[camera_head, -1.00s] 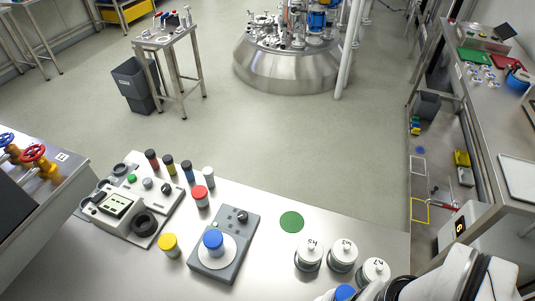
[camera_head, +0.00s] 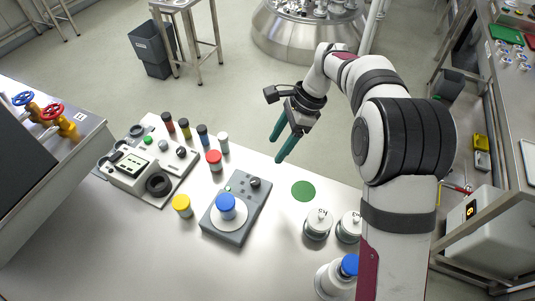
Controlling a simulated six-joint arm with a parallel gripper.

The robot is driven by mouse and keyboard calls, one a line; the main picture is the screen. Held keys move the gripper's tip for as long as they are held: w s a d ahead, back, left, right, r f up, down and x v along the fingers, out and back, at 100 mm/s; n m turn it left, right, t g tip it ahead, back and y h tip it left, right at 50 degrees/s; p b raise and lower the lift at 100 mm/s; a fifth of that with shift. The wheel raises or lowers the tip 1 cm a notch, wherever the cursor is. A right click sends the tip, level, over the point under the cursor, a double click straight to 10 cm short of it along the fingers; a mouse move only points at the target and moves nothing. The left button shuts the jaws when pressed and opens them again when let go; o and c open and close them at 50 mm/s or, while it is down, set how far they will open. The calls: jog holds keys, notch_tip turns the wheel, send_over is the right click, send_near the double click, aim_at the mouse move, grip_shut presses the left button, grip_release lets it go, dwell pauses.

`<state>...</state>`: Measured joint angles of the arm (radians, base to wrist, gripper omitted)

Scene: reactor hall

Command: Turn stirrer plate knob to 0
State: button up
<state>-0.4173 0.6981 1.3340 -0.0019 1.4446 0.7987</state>
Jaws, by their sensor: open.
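The stirrer plate (camera_head: 223,236) is a grey box lying on the steel bench, with a round white top. A blue-capped container (camera_head: 226,206) stands on that top. Its dark knob (camera_head: 254,184) is at the far end of the box, beside a small green light (camera_head: 228,189). The knob's setting is too small to read. My gripper (camera_head: 278,148) has two green fingers, which are apart and empty. It hangs above and beyond the knob, up and to the right of it in the picture, near the bench's far edge, touching nothing.
A red-capped jar (camera_head: 214,161) and a yellow-capped jar (camera_head: 182,206) stand near the plate. Several small vials line the far edge. A grey instrument (camera_head: 140,168) stands at left.

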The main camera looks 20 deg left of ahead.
aim_at(256, 181)
jog(key=x, duration=1.4)
jog(key=shift+d, duration=0.1)
jog(key=shift+c, duration=0.3)
grip_shut()
